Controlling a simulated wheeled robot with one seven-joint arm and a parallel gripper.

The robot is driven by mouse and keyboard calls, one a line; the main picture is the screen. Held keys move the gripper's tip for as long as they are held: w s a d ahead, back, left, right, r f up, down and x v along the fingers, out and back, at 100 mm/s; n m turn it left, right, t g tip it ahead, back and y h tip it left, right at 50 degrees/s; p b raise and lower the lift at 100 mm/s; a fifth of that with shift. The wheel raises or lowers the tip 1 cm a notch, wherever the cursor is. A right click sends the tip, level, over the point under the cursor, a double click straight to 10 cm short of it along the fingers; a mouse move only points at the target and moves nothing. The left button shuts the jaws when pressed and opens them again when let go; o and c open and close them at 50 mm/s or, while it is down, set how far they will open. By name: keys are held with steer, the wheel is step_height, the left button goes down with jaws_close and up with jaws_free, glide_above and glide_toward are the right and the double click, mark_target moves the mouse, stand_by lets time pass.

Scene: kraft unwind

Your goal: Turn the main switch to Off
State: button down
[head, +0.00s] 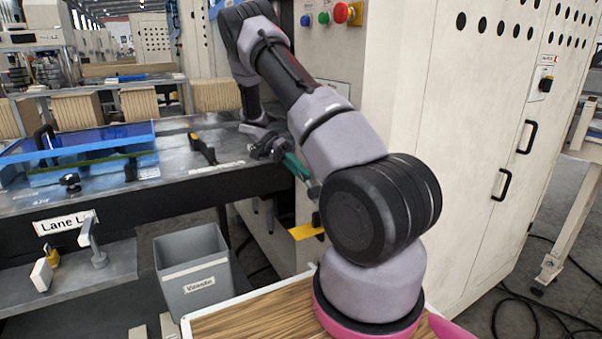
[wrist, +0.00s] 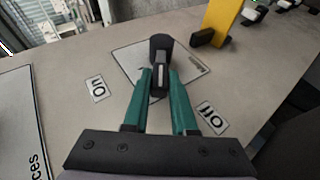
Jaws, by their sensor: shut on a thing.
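The main switch is a black rotary knob (wrist: 160,45) on a pale square plate (wrist: 195,68) in the wrist view. My gripper (wrist: 161,82) is shut on the knob's grip, one green finger on each side. The grip runs roughly up and down in the wrist view, between the two labels. The On label (wrist: 96,88) is at the left and the Off label (wrist: 212,117) at the right, both appearing upside down. In the head view my gripper (head: 295,166) is at the cabinet side beside the bench; the knob is hidden there.
A yellow part with a black knob (wrist: 218,22) is close to the switch; a yellow piece (head: 306,231) also shows below my gripper in the head view. Push buttons (head: 324,17) are above. The bench (head: 190,182) and a grey bin (head: 195,275) are at the left.

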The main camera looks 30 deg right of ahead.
steer(key=c, duration=0.7)
jaws_free()
